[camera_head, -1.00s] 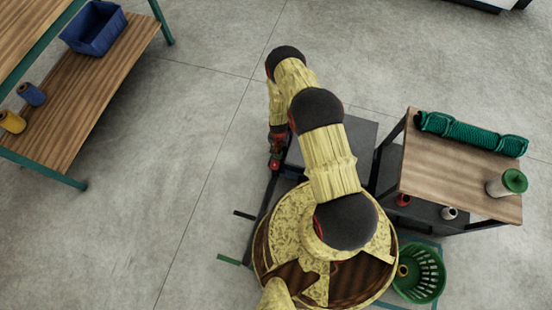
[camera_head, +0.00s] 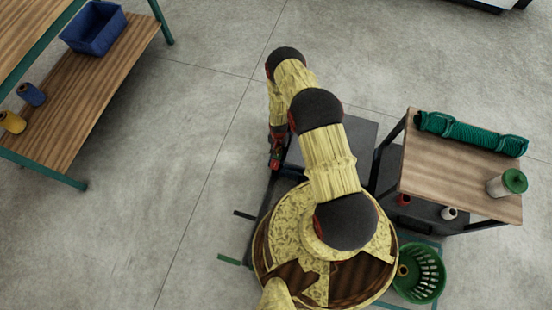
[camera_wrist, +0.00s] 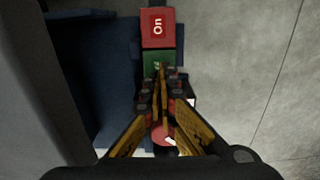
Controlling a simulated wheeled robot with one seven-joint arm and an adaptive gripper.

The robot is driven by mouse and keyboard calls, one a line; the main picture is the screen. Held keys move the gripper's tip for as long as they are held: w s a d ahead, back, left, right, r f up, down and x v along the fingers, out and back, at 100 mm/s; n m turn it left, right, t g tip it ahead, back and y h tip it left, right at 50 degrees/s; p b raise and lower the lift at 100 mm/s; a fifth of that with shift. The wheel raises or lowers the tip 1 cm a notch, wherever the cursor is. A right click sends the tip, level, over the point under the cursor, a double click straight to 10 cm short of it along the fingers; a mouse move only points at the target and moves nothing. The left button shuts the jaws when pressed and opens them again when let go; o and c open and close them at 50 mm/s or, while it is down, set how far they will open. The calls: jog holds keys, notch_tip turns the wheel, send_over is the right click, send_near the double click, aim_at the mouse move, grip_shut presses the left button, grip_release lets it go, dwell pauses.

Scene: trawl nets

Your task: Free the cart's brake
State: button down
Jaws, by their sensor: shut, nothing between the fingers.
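In the wrist view, a red block marked "On" (camera_wrist: 158,27) adjoins a green block (camera_wrist: 157,62), which I take to be the brake's pedal. My gripper (camera_wrist: 160,72) is shut and empty, its fingertips together over the green block. Whether they touch it I cannot tell. The green block's marking is mostly covered. A round red part (camera_wrist: 163,135) shows between the fingers. In the head view my gripper (camera_head: 275,163) points down beside a dark grey flat-topped body (camera_head: 362,133), perhaps the cart, mostly hidden by my arm.
A wooden-topped stand (camera_head: 440,180) at right bears a green net roll (camera_head: 470,133) and a green-capped jar (camera_head: 507,183). A green basket (camera_head: 420,275) is below it. A wooden shelf (camera_head: 100,90) with a blue bin (camera_head: 94,28) is at left. The floor between is clear.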

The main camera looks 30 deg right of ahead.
jog(key=shift+f, duration=1.15)
dwell(0.5)
jog(key=shift+r, duration=0.1)
jog(key=shift+r+p, duration=2.05)
jog(key=shift+r, duration=1.4)
